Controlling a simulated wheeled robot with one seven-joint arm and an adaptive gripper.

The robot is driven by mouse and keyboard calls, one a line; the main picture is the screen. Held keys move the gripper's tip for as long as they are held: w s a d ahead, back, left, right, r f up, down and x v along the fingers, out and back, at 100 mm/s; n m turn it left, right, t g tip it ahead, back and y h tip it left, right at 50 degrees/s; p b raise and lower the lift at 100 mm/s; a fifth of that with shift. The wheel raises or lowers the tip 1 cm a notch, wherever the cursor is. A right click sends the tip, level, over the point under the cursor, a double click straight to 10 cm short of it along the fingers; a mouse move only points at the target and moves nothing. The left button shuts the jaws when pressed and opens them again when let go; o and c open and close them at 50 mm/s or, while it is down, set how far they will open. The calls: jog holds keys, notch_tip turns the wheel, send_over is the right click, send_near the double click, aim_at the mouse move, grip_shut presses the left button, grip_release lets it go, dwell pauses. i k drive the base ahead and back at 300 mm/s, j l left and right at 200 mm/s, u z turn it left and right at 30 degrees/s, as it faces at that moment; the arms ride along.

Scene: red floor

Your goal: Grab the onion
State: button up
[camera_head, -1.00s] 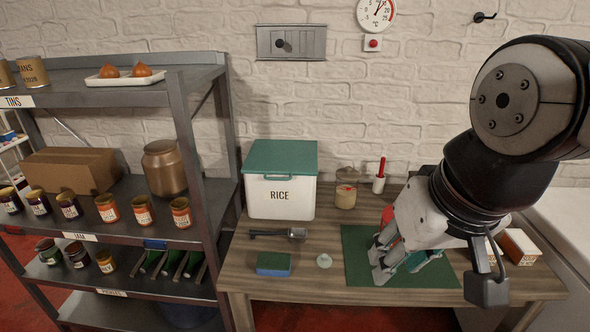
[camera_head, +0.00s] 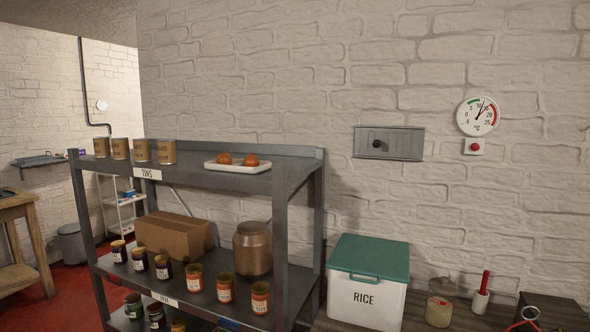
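Two round orange-brown items that look like onions, a left one (camera_head: 224,158) and a right one (camera_head: 251,160), lie on a white tray (camera_head: 228,168). The tray sits on the top board of the grey shelf rack, above the board's front edge and right of the tins. The two items are close together, and nothing covers them from this side. My gripper is not in view, so its state does not show.
Several tins (camera_head: 142,151) stand left of the tray on the same rack (camera_head: 288,178). Lower boards hold a cardboard box (camera_head: 173,236), a copper-coloured pot (camera_head: 252,250) and jars. A rice bin (camera_head: 367,283) stands right of the rack. A dark object (camera_head: 553,313) is cut off at lower right.

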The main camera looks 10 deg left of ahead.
aim_at(224, 157)
jog(key=i+j+z, duration=0.1)
jog(key=j, duration=0.25)
jog(key=i+j+z, duration=0.1)
jog(key=i+j, duration=0.15)
jog(key=j, duration=0.15)
jog(key=i+j+z, duration=0.15)
jog(key=j, duration=0.25)
jog(key=i+j+z, duration=0.1)
jog(key=j, duration=0.3)
jog(key=i+j+z, duration=0.1)
jog(key=j, duration=0.3)
jog(key=i, duration=0.05)
